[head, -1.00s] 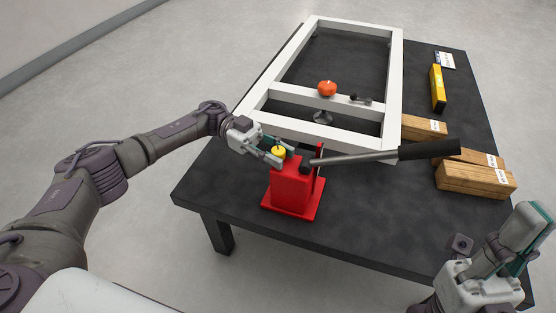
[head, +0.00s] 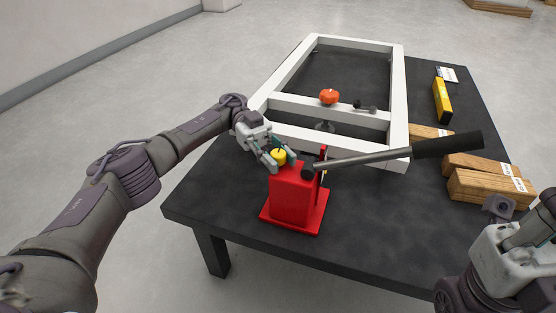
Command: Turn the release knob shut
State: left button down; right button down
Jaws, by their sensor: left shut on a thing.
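The release knob (head: 279,156) is a small yellow round knob on the upper left of a red hand pump (head: 295,196). The pump stands upright on the black table near its front edge. A long grey lever with a black grip (head: 447,145) reaches from the pump to the right. My left gripper (head: 279,158) comes in from the left and is shut on the knob, a finger on either side.
Wooden blocks (head: 484,190) lie at the right under the lever's end. A yellow level (head: 441,100) lies at the back right. The table's front right is clear.

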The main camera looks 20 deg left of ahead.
aim_at(279, 153)
pick_arm(q)
jog(key=c, duration=0.8)
grip_release()
jog(key=shift+r, duration=0.15)
notch_tip(279, 153, up, 10)
jog(key=shift+f, duration=0.1)
jog(key=shift+d, duration=0.1)
